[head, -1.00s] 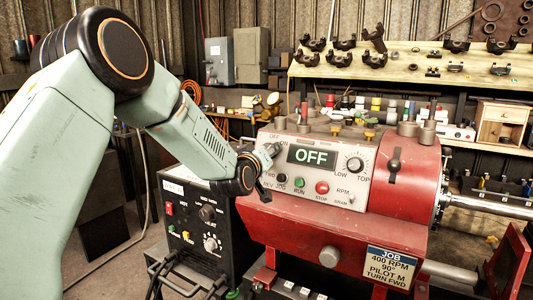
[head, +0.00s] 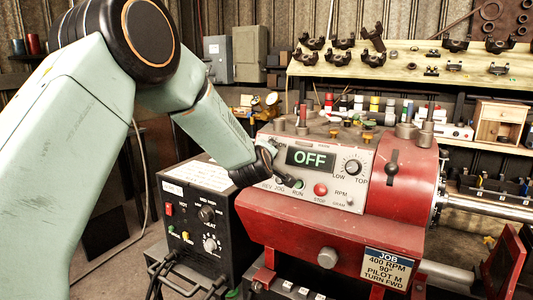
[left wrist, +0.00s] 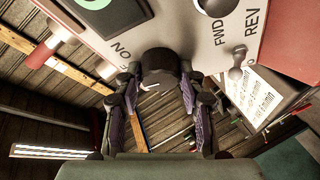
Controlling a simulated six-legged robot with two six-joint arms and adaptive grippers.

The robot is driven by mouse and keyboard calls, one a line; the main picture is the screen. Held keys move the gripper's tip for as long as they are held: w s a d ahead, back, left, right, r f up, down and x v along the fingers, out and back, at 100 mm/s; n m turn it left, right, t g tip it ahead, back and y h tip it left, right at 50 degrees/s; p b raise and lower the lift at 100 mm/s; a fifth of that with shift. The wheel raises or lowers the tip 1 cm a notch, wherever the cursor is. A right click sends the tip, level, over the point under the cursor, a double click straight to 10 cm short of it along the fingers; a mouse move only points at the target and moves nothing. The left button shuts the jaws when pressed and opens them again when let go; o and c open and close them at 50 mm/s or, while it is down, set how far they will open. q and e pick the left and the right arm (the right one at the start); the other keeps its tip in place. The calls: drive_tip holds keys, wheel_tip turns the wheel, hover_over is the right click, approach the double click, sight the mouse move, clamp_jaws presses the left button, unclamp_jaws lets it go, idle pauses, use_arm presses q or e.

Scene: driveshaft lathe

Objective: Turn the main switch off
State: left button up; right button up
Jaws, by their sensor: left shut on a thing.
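The lathe's control panel (head: 332,180) is a pale plate on a red housing, and its display (head: 311,158) reads OFF. In the left wrist view a round dark switch knob (left wrist: 159,66) sits on the panel beside the letters ON; the rest of its marking is partly hidden. My left gripper (left wrist: 161,84) has its two fingers on either side of this knob and is shut on it. In the head view my left gripper (head: 282,172) is at the panel's left end, and my wrist covers the knob there. My right gripper is in neither view.
A smaller FWD/REV lever (left wrist: 238,66) stands close to the right finger in the wrist view. The green RUN button (head: 298,184) and red STOP button (head: 320,189) are just right of my gripper. A black welder-like box (head: 196,215) stands below my forearm.

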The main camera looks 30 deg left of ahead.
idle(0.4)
use_arm(q)
drive_tip(key=o, duration=1.1)
drive_tip(key=shift+s, duration=0.15)
drive_tip(key=shift+o, duration=0.2)
drive_tip(key=v, duration=1.2)
